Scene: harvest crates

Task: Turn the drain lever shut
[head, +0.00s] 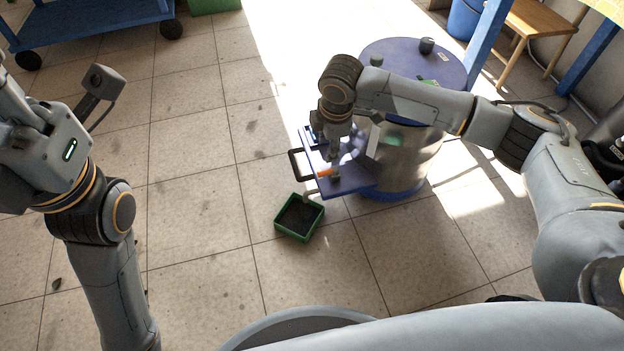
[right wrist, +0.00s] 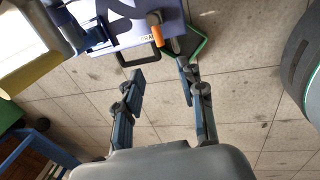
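The drain lever has an orange handle (head: 326,172) on a blue panel (head: 352,184) low on the side of a drum (head: 405,165). In the right wrist view the orange handle (right wrist: 155,30) stands just beyond the fingertips, over the panel (right wrist: 112,65). My right gripper (head: 328,154) reaches down over the panel. In the right wrist view its two fingers (right wrist: 161,70) are spread, with nothing between them. I see no contact with the lever.
A green-rimmed tray (head: 297,218) stands on the floor by the panel. A black loop handle (head: 294,164) sticks out from the panel's left edge. A wooden stool (head: 540,28) and a blue cart (head: 90,22) stand farther back. The tiled floor at centre left is clear.

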